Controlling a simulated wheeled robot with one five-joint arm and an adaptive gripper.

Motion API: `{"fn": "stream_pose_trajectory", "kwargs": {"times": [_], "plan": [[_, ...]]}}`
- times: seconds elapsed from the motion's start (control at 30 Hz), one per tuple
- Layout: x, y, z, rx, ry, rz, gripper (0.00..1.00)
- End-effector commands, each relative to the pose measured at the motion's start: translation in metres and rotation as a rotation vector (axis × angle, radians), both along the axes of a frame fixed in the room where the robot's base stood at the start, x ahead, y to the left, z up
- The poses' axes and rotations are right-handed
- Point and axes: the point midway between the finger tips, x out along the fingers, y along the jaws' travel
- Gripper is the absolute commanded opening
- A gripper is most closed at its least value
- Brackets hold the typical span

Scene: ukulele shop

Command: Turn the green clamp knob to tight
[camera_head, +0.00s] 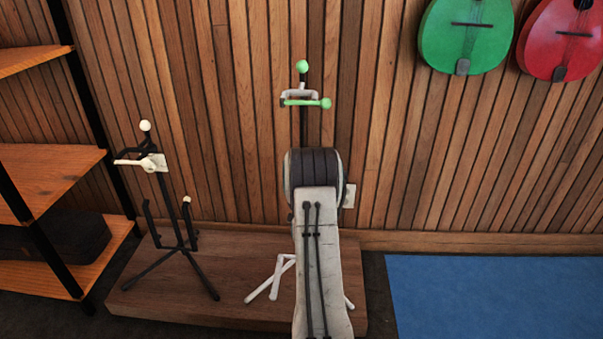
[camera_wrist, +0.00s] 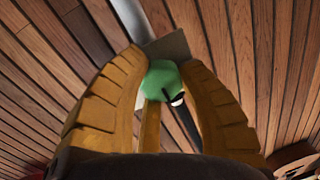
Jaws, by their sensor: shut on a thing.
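A grey plate and a dark post show behind the knob. In the head view a stand has a green ball (camera_head: 302,66) at its top and a green bar with a ball end (camera_head: 326,103) below it on a pale bracket. My arm covers the lower stand and hides my gripper there. I cannot tell the knob's turn position, or which green part in the head view matches it.
A second, dark stand with cream knobs (camera_head: 180,215) is to the left on the wooden platform (camera_head: 130,299). Shelves (camera_head: 50,175) stand at far left. Green (camera_head: 466,45) and red (camera_head: 560,45) instruments hang at upper right. A blue mat (camera_head: 490,295) lies on the right.

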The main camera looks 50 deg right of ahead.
Motion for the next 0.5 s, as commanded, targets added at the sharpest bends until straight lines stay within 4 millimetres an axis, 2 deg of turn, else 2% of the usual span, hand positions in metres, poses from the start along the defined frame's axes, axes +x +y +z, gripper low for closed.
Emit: {"fn": "stream_pose_trajectory", "kwargs": {"times": [0.5], "plan": [[-0.0005, -0.0021, 0.0037, 0.159, -0.213, 0.001, 0.02]]}}
